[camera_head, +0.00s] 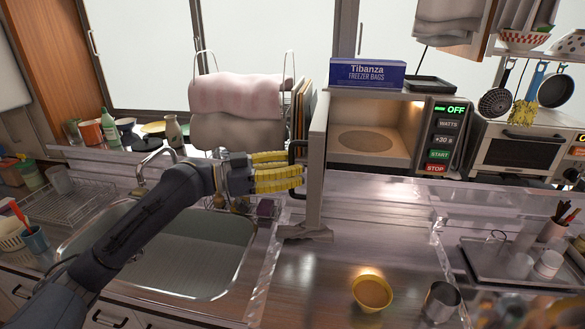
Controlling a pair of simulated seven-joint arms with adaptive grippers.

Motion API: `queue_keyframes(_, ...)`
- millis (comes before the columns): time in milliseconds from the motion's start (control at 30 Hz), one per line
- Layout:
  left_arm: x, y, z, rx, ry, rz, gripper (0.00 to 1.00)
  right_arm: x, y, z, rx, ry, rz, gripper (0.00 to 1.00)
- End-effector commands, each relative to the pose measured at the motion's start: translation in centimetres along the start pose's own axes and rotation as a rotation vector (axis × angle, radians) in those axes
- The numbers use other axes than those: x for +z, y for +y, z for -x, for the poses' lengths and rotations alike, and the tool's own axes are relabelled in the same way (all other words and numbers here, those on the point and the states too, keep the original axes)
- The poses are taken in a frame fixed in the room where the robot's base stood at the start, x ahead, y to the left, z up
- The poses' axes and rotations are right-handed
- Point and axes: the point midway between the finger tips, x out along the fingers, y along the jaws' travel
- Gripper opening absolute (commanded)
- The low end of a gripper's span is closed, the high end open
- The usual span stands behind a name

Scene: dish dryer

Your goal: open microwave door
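The microwave (443,106) stands at the back of the counter, right of centre. Its door (317,165) stands swung wide open toward me, seen nearly edge-on, and the lit, empty cavity (372,118) shows. The dark door handle (297,153) is on the door's left-facing side. My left gripper (292,170), with yellow fingers, reaches in from the left to the handle. The fingertips are at the handle and the door's face; whether they grip it or only touch it, I cannot tell. My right gripper is not in view.
A sink (175,262) lies below my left arm. A blue freezer-bag box (367,73) and a dark tray (430,84) sit on the microwave. A yellow bowl (372,292) and a metal cup (441,301) stand in front. A toaster oven (524,148) stands at right.

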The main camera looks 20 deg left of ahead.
Motion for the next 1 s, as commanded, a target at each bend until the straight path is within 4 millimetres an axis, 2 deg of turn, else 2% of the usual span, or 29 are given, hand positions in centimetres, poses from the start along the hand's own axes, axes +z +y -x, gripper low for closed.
queue_keyframes(267,0.1,-0.1,1.1,-0.002,-0.001,0.001,0.35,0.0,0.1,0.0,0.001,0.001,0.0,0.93)
queue_keyframes(700,0.1,0.0,7.6,-0.002,-0.004,0.002,0.35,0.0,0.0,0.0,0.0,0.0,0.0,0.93)
queue_keyframes(1000,0.1,0.0,10.5,-0.001,-0.001,0.002,0.35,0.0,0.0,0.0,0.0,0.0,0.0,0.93)
